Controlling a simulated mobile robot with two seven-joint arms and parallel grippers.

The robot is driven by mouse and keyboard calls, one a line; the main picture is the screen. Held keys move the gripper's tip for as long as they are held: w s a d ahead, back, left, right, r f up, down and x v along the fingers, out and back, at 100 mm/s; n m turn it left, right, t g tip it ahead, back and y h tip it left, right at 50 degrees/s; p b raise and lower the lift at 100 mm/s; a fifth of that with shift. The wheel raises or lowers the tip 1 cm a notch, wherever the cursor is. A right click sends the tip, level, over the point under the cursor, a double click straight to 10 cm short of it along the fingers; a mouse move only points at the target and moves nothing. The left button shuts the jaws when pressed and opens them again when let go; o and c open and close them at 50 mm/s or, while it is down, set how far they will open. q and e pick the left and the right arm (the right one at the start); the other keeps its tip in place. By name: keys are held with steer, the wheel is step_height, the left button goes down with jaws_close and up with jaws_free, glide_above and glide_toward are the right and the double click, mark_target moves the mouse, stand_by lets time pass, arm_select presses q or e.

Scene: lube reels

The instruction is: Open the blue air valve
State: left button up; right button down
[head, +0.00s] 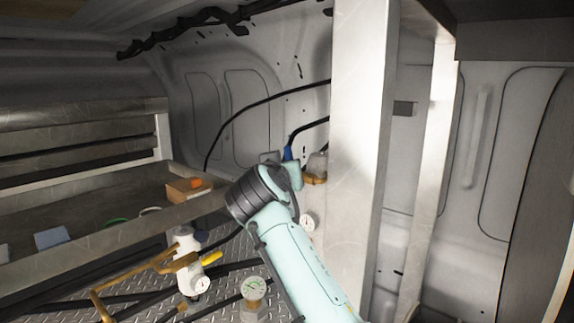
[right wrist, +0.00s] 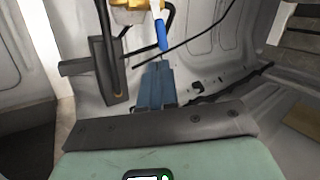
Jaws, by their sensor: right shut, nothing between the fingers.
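The blue air valve handle (head: 288,153) shows in the head view just above my right wrist, left of the metal post. In the right wrist view the blue handle (right wrist: 162,32) hangs from a brass fitting (right wrist: 128,14) at the top. My right gripper (right wrist: 156,68) is shut and empty, its fingertips just below the handle's lower end in that view. I cannot tell whether they touch it. In the head view my right wrist hides the fingers. My left gripper is in neither view.
A broad metal post (head: 358,130) stands close to the right of the valve. Black hoses (head: 245,107) run along the wall. A white pump body (head: 187,262) with a yellow handle and a gauge (head: 254,289) stand at lower left. A metal shelf (head: 110,215) holds small items.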

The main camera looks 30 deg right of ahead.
steer(key=p, duration=0.7)
glide_toward(288, 158)
steer(key=x, duration=0.6)
steer(key=shift+w+r, duration=0.1)
steer(key=shift+w+d+f+p, duration=0.2)
steer(key=shift+w+d+p, duration=0.1)
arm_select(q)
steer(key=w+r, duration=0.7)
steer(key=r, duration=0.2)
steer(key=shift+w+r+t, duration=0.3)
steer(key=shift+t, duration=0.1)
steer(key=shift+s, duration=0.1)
arm_select(e)
steer(key=shift+s, duration=0.15)
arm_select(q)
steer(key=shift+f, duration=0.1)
arm_select(e)
steer(key=shift+a, duration=0.1)
